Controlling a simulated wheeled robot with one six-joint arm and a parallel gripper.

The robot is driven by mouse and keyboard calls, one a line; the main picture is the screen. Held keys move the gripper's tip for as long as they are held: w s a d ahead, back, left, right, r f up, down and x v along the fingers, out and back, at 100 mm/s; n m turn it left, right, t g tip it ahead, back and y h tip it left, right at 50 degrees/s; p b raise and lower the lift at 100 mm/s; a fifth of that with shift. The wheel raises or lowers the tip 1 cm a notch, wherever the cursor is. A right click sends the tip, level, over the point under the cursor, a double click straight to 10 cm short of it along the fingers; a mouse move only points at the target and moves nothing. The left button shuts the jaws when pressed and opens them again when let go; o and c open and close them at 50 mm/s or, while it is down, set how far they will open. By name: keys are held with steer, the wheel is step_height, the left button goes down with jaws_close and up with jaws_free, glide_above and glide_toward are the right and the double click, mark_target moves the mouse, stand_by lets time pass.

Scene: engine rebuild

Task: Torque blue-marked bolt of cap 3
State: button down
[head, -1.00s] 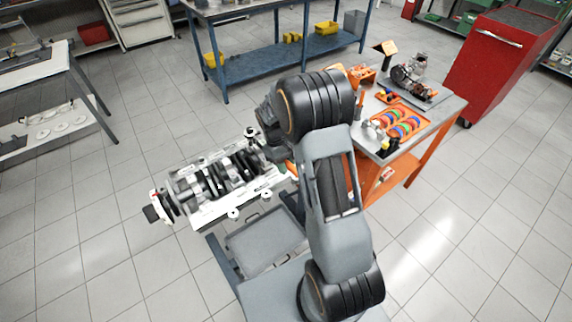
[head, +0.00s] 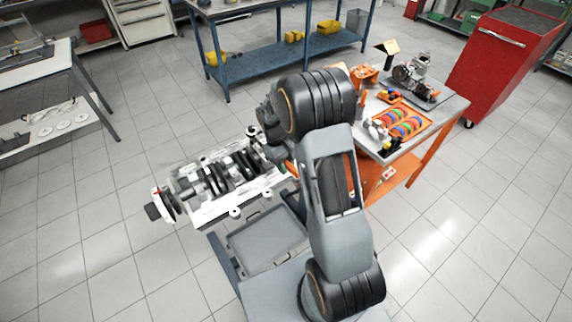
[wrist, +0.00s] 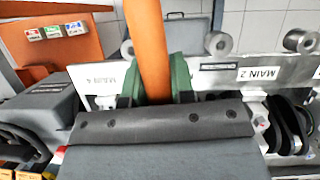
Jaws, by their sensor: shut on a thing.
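The engine block (head: 240,212) lies with its crankshaft (head: 215,178) exposed, left of my arm in the head view. In the wrist view the block's pale side (wrist: 225,76) carries "MAIN 4" and "MAIN 2" labels. My gripper (wrist: 155,85) has green fingers and is shut on an orange-handled tool (wrist: 148,40), which runs up out of the picture. It is at the block's edge, between the two labels. The tool's working end, cap 3 and its blue-marked bolt are hidden or cannot be made out. A bolt head with a reddish mark (wrist: 261,123) shows right of my gripper.
An orange workbench (head: 440,118) with a tray of coloured rings (head: 405,122) and engine parts (head: 412,75) stands right of my arm. A red cabinet (head: 500,65) is behind it. A blue bench (head: 270,62) is at the back. Floor left of the block is clear.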

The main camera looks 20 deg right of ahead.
steer(key=shift+s+a+m+y, duration=0.15)
steer(key=shift+a+m, duration=0.25)
steer(key=shift+a, duration=0.25)
steer(key=shift+s+a+m+y, duration=0.15)
steer(key=shift+a+m, duration=0.25)
steer(key=shift+a, duration=0.25)
stand_by(3.0)
steer(key=shift+s+a+m+y+p, duration=0.1)
steer(key=shift+a+m+y+p, duration=0.25)
steer(key=shift+a+m, duration=0.7)
stand_by(2.7)
